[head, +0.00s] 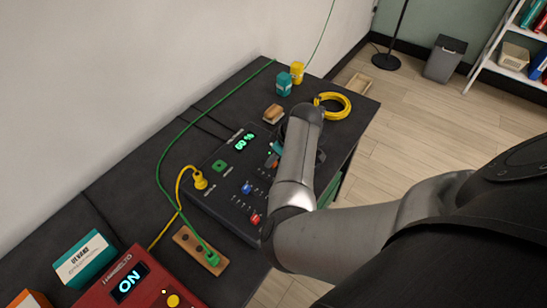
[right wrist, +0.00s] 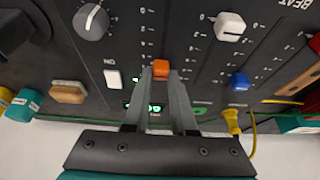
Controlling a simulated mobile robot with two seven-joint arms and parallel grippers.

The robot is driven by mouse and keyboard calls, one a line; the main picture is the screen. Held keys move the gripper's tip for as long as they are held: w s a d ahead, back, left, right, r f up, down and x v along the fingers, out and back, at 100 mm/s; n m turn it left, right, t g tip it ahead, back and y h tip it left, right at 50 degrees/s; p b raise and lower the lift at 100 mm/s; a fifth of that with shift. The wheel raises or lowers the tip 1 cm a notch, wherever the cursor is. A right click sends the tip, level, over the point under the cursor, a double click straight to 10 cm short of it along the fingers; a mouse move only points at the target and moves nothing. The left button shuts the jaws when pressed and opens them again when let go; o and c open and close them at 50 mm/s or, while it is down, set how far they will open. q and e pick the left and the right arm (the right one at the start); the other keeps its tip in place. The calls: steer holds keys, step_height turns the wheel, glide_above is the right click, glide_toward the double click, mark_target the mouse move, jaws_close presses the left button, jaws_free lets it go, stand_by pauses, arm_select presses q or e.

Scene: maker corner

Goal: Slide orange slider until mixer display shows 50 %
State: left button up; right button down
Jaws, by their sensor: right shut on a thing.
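The mixer (head: 222,190) is a dark panel on the bench, with a lit green display (head: 243,143) near its far end. The display's small tilted digits look like 50 or 60 %; I cannot tell which for sure. In the right wrist view the display (right wrist: 145,107) is partly covered by my fingers. The orange slider (right wrist: 160,68) sits between the fingertips of my right gripper (right wrist: 161,75), which is shut on it. In the head view my right arm covers most of this spot. My left gripper is not in view.
A red box (head: 128,285) reads ON.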

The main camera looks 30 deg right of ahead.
stand_by(0.9)
steer(key=p, duration=0.3)
steer(key=shift+d+r+p, duration=0.2)
steer(key=shift+r+p, duration=0.1)
steer(key=shift+p, duration=0.1)
steer(key=shift+s+d+f+p, duration=0.15)
steer(key=shift+s+p, duration=0.25)
steer(key=shift+p, duration=0.55)
steer(key=shift+f, duration=0.1)
steer(key=c, duration=0.7)
jaws_free()
steer(key=shift+f, duration=0.1)
steer(key=shift+s, duration=0.1)
steer(key=shift+a+p+v, duration=0.2)
steer(key=shift+p+v, duration=2.1)
steer(key=shift+v, duration=5.35)
